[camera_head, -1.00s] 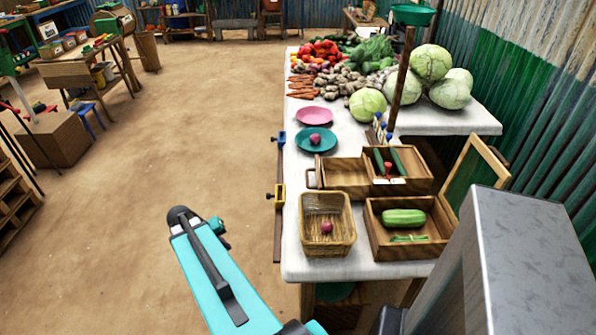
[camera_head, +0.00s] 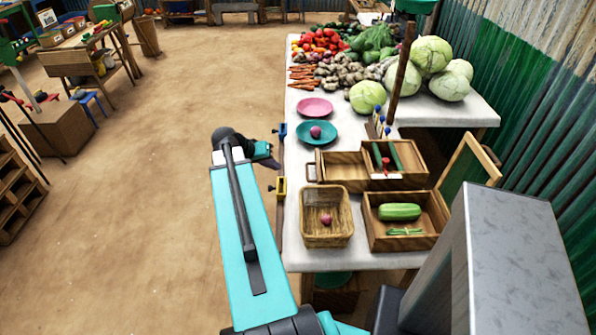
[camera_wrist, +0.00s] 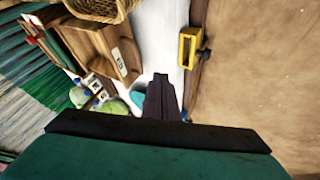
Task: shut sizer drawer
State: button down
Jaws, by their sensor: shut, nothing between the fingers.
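The wooden sizer (camera_head: 409,178) stands on the table in the head view, with a green cucumber and a red-topped item in its right part. Its drawer (camera_head: 340,170) is pulled out to the left, towards the table's left edge, with a handle (camera_head: 311,170) on its left end. The drawer also shows in the wrist view (camera_wrist: 100,45) with a small label on its front. My gripper (camera_head: 273,163) is at the table's left edge, left of the handle and apart from it. In the wrist view my gripper (camera_wrist: 161,78) is shut and empty.
A wicker basket (camera_head: 326,234) with a purple onion and a wooden tray (camera_head: 405,242) with a green squash stand in front of the sizer. A teal plate (camera_head: 317,139) lies behind the drawer. A yellow clamp (camera_head: 280,186) sits on the table edge near my gripper.

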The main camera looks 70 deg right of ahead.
jog(key=shift+f, duration=0.1)
jog(key=p+x, duration=0.1)
jog(key=x, duration=0.2)
jog(key=s+p+x, duration=0.1)
jog(key=x, duration=0.3)
jog(key=r+p+x, duration=0.1)
jog(key=p+x, duration=0.1)
jog(key=x, duration=0.1)
jog(key=shift+s+d+f, duration=0.15)
jog(key=shift+s+d, duration=0.2)
jog(key=shift+s, duration=0.05)
jog(key=shift+s+d+p, duration=0.15)
jog(key=shift+s+p, duration=0.05)
jog(key=shift+s, duration=0.3)
jog(key=shift+s+d+p, duration=0.2)
jog(key=shift+s, duration=0.25)
